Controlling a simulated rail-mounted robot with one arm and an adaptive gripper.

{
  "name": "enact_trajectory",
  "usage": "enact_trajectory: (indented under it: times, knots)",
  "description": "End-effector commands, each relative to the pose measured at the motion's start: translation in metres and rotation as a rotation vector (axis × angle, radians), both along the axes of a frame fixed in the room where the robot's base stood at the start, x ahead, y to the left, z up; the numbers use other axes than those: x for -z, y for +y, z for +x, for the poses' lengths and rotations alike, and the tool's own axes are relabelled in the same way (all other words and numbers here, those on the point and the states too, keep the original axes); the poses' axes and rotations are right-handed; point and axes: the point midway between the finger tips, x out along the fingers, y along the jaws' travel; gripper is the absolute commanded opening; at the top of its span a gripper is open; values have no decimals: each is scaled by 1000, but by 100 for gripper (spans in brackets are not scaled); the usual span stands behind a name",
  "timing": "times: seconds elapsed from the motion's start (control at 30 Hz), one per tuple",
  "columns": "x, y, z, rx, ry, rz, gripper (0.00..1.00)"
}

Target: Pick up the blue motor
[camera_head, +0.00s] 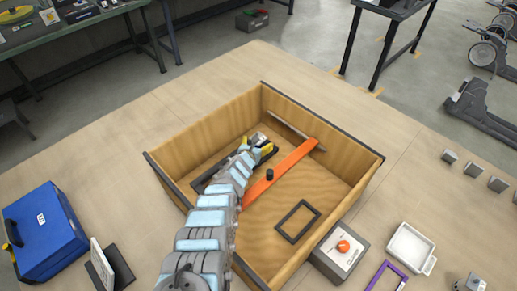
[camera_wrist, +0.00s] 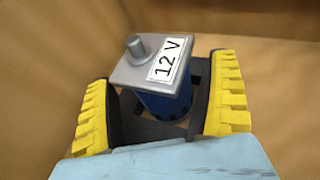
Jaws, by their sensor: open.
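The blue motor (camera_wrist: 165,102) stands upright inside the wooden box, with a grey top plate, a shaft stub and a "12 V" label. In the wrist view it sits between the yellow pads of my gripper (camera_wrist: 165,108). The gripper is open around it, with some space visible on both sides. A dark frame shows around the motor's base. In the head view my arm reaches down into the box, and my gripper (camera_head: 262,152) is near its far left part. There the motor is mostly hidden, with only a grey bit of its top showing.
The wooden box (camera_head: 343,140) has tall walls. An orange strip (camera_head: 282,172), a small black cylinder (camera_head: 269,174) and a dark rectangular frame (camera_head: 298,221) are inside. A grey box with a red button (camera_head: 343,246) and a white tray (camera_head: 409,250) stand right of it. A blue case (camera_head: 45,233) is left.

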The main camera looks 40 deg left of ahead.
Motion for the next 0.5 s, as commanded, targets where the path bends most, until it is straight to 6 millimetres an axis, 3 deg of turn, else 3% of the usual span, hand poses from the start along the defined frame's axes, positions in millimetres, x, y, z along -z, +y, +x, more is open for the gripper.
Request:
enact_trajectory:
  times: [0.1, 0.5]
  knots:
    - [7, 2, 5, 1, 0, 0, 90]
    - [4, 4, 10, 0, 0, 1, 90]
